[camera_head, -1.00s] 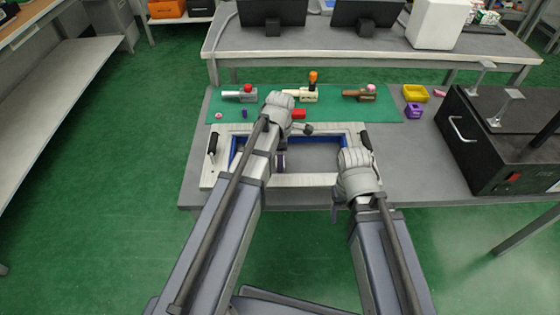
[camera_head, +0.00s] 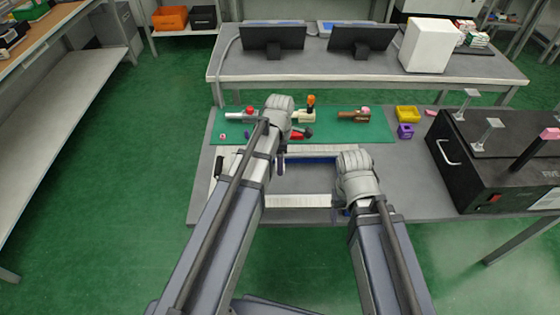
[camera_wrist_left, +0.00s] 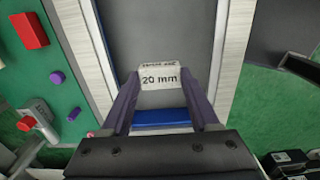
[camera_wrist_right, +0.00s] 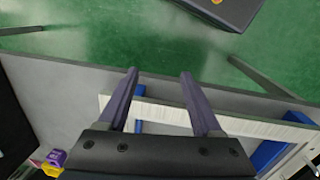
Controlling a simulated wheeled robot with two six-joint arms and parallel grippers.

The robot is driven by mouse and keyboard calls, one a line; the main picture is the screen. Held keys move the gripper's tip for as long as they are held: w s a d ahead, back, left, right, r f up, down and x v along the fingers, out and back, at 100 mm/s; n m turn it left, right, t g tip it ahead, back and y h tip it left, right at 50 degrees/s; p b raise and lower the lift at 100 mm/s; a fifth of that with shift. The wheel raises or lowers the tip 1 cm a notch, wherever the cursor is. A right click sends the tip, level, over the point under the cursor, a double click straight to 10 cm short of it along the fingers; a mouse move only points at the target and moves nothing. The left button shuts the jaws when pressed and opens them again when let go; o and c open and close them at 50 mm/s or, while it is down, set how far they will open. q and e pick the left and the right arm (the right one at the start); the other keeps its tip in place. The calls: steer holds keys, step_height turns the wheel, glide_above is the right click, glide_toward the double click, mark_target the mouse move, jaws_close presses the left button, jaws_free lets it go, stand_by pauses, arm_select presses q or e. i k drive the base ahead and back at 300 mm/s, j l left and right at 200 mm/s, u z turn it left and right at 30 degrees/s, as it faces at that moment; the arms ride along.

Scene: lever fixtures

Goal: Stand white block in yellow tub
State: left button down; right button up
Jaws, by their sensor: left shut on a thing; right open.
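A white block (camera_wrist_left: 160,78) marked "20 mm" is held between the dark fingers of my left gripper (camera_wrist_left: 165,98) in the left wrist view. In the head view this block is hidden behind my left arm. The yellow tub (camera_head: 408,114) sits on the grey table to the right of the green mat, well to the right of my left gripper. It is outside the left wrist view. My right gripper (camera_wrist_right: 158,88) is open and empty, above the frame's white edge in the right wrist view.
A purple tub (camera_head: 405,131) stands in front of the yellow one. A black box (camera_head: 480,175) with metal posts is at the right. Lever fixtures (camera_head: 353,116) line the green mat (camera_head: 375,128). A white-edged frame (camera_head: 298,200) lies below both arms.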

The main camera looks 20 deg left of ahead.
mark_target(407, 114)
steer(key=i+l, duration=0.3)
steer(key=l, duration=0.15)
steer(key=i+l, duration=0.6)
steer(key=l, duration=0.25)
steer(key=k+z, duration=0.05)
